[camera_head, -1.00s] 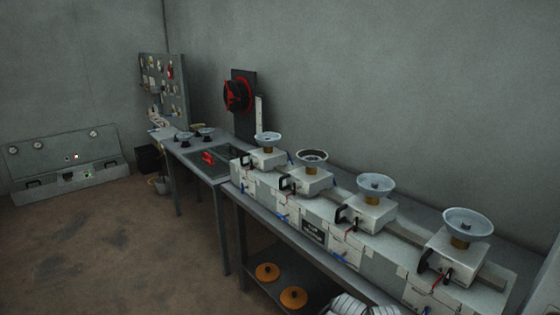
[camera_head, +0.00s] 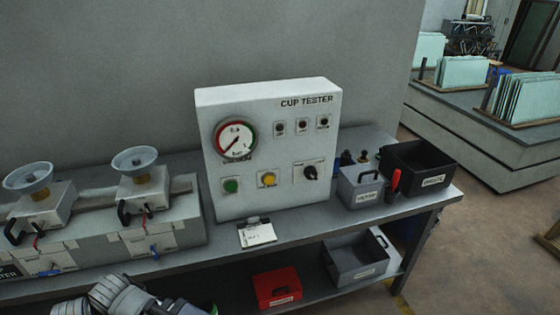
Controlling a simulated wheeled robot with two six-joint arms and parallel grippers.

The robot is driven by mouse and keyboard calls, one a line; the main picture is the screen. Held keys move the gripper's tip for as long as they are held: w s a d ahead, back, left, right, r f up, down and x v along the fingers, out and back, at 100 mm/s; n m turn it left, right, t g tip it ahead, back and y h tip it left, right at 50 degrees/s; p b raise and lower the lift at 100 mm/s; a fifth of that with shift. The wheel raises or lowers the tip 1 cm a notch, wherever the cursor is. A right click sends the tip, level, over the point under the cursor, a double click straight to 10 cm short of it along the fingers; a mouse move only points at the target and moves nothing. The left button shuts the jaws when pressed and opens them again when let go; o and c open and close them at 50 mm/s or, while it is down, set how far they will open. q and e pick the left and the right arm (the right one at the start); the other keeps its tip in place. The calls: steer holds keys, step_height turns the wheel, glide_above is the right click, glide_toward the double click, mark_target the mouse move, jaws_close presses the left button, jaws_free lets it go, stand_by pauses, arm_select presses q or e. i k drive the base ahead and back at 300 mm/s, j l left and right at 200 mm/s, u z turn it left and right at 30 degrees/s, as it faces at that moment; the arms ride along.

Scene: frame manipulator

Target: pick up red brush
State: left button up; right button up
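A small red elongated object (camera_head: 395,181) stands upright between the grey box and the black bin on the right end of the bench. It is too small to tell whether it is the red brush, and its lower part is dark. Parts of my own arm show at the bottom left edge. The fingers of neither gripper are in view.
A white cup tester panel (camera_head: 270,150) stands on the bench, with cup-topped units to its left. A grey box (camera_head: 360,190) and a black bin (camera_head: 425,175) stand right of it. A red box (camera_head: 277,287) and grey crate (camera_head: 355,260) sit on the lower shelf.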

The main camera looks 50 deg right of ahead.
mark_target(397, 173)
steer(key=z, duration=2.5)
steer(key=i+l, duration=0.1)
